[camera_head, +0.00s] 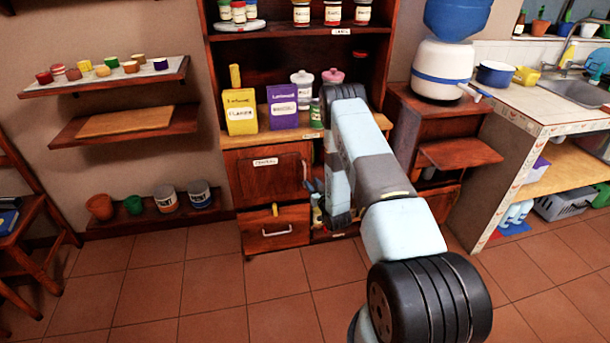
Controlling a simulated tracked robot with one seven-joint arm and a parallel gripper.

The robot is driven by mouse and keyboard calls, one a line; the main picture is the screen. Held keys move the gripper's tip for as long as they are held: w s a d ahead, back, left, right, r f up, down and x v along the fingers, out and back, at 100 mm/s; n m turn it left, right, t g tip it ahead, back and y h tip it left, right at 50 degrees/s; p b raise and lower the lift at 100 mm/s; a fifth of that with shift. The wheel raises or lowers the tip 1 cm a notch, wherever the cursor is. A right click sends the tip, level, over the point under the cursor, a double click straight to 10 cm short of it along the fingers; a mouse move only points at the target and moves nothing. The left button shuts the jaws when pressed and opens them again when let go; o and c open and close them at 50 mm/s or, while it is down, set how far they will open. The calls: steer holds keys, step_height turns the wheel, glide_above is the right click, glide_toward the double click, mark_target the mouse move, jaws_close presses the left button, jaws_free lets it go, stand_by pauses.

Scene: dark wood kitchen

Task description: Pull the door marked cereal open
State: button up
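The wooden door (262,183) with a small white label sits under the shelf counter, left of my arm. The label is too small to read surely but looks like cereal. A light handle (304,171) is at the door's right edge. The door looks shut or nearly so; I cannot tell whether it stands slightly ajar. My gripper (313,186) is beside the handle, low and partly hidden by my arm. I cannot tell whether its fingers are apart or touch the handle.
A drawer (274,230) with a pale handle is below the door, with a yellow item at its top. Yellow (240,112) and purple (282,107) boxes stand on the counter above. A wooden cabinet (440,125) is right of my arm. Floor (200,290) in front is clear.

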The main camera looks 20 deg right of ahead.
mark_target(305, 174)
steer(key=w, duration=0.5)
steer(key=w+a, duration=0.1)
steer(key=w, duration=0.2)
steer(key=shift+a, duration=0.1)
jaws_close()
stand_by(0.4)
